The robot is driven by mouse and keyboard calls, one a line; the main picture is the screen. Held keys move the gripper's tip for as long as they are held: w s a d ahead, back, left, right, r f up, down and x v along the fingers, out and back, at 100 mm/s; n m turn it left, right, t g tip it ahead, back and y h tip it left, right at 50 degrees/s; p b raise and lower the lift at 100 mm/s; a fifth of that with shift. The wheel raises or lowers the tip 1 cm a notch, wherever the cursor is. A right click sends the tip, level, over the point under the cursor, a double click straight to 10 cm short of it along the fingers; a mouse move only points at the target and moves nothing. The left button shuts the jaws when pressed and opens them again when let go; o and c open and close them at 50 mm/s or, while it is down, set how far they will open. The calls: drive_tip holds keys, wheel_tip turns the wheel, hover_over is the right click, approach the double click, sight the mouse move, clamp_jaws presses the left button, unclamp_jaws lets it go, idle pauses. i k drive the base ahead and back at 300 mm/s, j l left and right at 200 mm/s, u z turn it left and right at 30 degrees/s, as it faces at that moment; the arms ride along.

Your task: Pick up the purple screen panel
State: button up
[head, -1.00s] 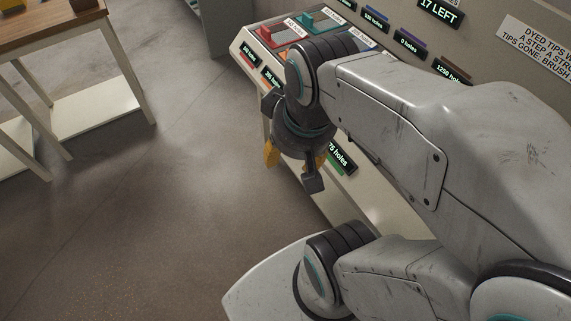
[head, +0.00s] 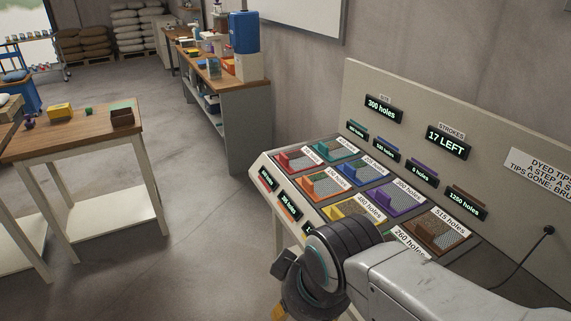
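The purple screen panel (head: 400,199) lies in the sloped console, in the right part of the panel grid. It has a mesh face, a raised purple block at its left and a white holes label beside it. It sits behind the yellow panel (head: 354,209) and left of the brown panel (head: 438,230). My gripper (head: 284,305) is at the bottom edge of the head view, in front of and below the console, apart from the purple panel. Its fingers are mostly cut off or hidden, so its opening does not show.
Red (head: 296,160), teal (head: 329,149), orange (head: 325,184) and blue (head: 362,170) panels fill the other slots. The upright console back (head: 490,175) carries lit displays. A wooden table (head: 85,137) stands at left. Open floor (head: 190,240) lies between.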

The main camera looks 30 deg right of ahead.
sight(395, 197)
drive_tip(key=k+z, duration=0.1)
drive_tip(key=z, duration=1.35)
